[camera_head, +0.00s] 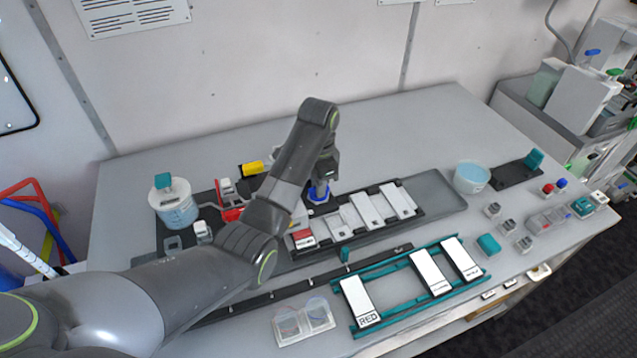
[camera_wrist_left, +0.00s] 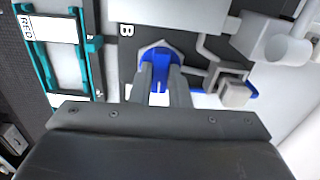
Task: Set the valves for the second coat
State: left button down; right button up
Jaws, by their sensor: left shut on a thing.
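My left gripper (camera_head: 321,183) reaches down over the dark panel behind the tile rack. It is shut on a blue valve knob (camera_head: 319,194). In the left wrist view the two fingers (camera_wrist_left: 159,78) close on the blue knob (camera_wrist_left: 160,54), which sits on a pale base near a letter B. A red valve part (camera_head: 231,214) lies left of my arm, and a yellow part (camera_head: 253,169) is behind it. My forearm hides much of the panel between them. My right gripper is not in view.
A jar with a teal knob (camera_head: 175,207) stands at the left. A teal rack (camera_head: 398,304) with white cards, one marked RED, is in front. Clear dishes (camera_head: 303,320) lie beside it. A bowl of blue liquid (camera_head: 471,177) is at the right.

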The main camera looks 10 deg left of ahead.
pick_arm(q)
jog(key=shift+w+r+m, duration=0.1)
jog(key=shift+m, duration=0.2)
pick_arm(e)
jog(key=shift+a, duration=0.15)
pick_arm(q)
jog(key=c, duration=1.4)
grip_release()
